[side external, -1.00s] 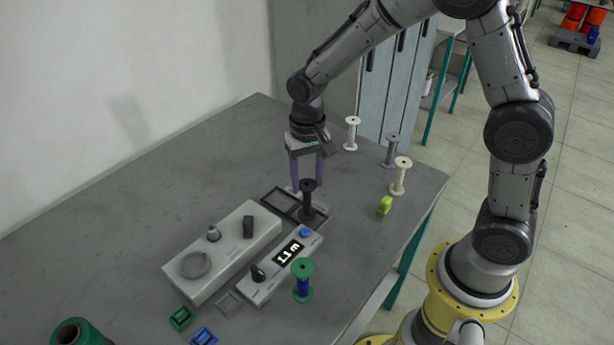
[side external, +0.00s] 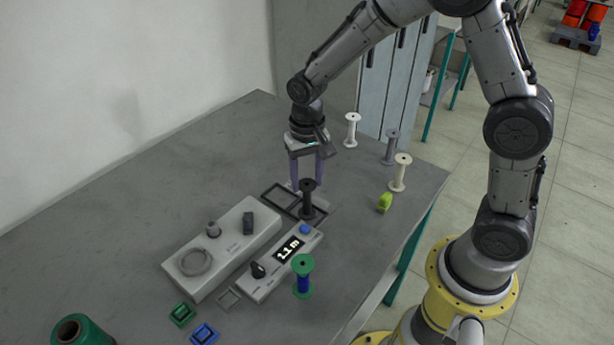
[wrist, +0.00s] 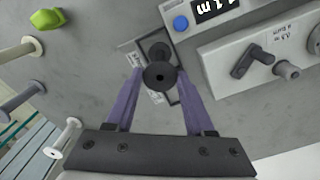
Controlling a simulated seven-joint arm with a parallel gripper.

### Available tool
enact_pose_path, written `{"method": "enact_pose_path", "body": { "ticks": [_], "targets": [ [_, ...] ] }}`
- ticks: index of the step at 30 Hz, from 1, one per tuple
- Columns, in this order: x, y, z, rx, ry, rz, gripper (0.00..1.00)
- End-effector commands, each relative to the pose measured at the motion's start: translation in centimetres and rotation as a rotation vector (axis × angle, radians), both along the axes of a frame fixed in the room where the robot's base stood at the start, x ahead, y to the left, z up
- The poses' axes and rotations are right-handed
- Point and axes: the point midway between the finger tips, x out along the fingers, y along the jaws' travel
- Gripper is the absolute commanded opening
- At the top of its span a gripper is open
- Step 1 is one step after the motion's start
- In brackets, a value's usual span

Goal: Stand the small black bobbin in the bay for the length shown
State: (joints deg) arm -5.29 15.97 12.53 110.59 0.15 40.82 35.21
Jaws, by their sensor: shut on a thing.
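The small black bobbin (side external: 308,199) stands upright at the near right bay of a dark two-bay frame (side external: 270,193). In the wrist view the bobbin (wrist: 160,75) is between my fingertips, its lower flange inside the frame outline. I cannot tell whether it rests on the bay floor. My gripper (side external: 306,183) is shut on the bobbin. The other bay looks empty. A grey box with a display (side external: 289,250) reads 1.1 m and has a blue button and a black knob. White labels (wrist: 158,97) beside the bays are too small to read.
A grey winder unit (side external: 222,250) sits left of the display box. A green-and-blue bobbin (side external: 303,278) stands in front. White bobbins (side external: 351,130) (side external: 399,172), a grey bobbin (side external: 389,148) and a lime-green object (side external: 384,203) stand to the right. The table's far left is clear.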

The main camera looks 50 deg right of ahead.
Motion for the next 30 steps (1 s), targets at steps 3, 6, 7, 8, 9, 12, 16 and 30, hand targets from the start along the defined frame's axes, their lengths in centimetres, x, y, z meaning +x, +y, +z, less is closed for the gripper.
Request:
{"method": "enact_pose_path", "body": {
  "ticks": [3,6,7,8,9,12,16,30],
  "targets": [
    [0.0,0.0,0.0,0.0,0.0,0.0,0.17],
    [0.0,0.0,0.0,0.0,0.0,0.0,0.72],
    [0.0,0.0,0.0,0.0,0.0,0.0,0.77],
    [0.0,0.0,0.0,0.0,0.0,0.0,0.82],
    [0.0,0.0,0.0,0.0,0.0,0.0,0.89],
    [0.0,0.0,0.0,0.0,0.0,0.0,0.89],
    [0.0,0.0,0.0,0.0,0.0,0.0,0.89],
    [0.0,0.0,2.8,0.0,-0.002,0.0,0.89]
  ]
}}
